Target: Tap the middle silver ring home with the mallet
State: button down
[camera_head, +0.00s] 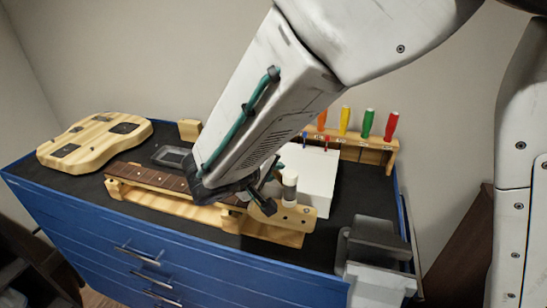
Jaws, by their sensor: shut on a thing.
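My gripper (264,198) is low over the headstock end of a guitar neck (150,178) that lies on a light wooden cradle (190,213). The jaws are shut on what looks like the mallet (289,188). Its pale cylindrical head shows just right of the jaws, above the headstock (297,218). The handle is mostly hidden by the gripper. I cannot tell if the head touches the headstock. Small dark holes or fittings show on the headstock's face, but I cannot make out the middle silver ring.
The blue cabinet (90,247) has a dark top. A guitar body (95,140) lies at left, a dark tray (172,156) behind the neck. A white box (318,180) and a wooden rack (377,152) of colored screwdrivers stand behind the headstock. A grey vise-like block (375,255) is at front right.

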jog(key=shift+f, duration=0.2)
jog(key=shift+r, duration=2.05)
notch_tip(320, 180, down, 5)
jog(key=shift+w+r, duration=0.1)
jog(key=shift+r, duration=2.2)
